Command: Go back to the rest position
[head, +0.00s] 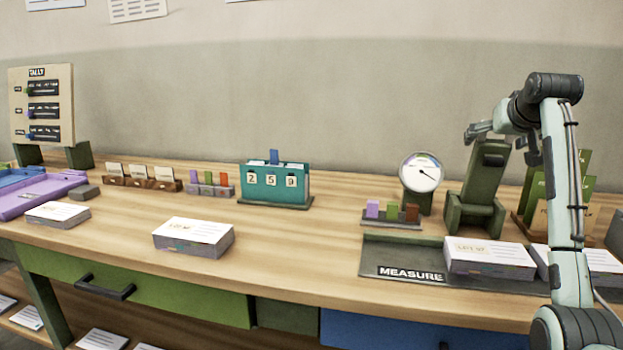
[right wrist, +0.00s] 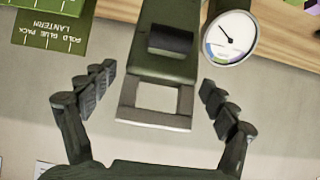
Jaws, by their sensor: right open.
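My right gripper (head: 484,132) is raised at the top of the dark green stand (head: 478,194), at the right of the desk in the head view. In the right wrist view my right gripper (right wrist: 155,98) is open, with its fingers apart on both sides of the stand's top, where a grey square frame (right wrist: 184,107) shows. The fingers do not appear to touch it. My left gripper is not in view.
A round dial (head: 421,172) stands left of the green stand. A MEASURE tray (head: 385,256) with a paper stack (head: 488,258) lies in front. Another paper stack (head: 194,237) and a teal number box (head: 274,184) stand further left. Bare desk lies between them.

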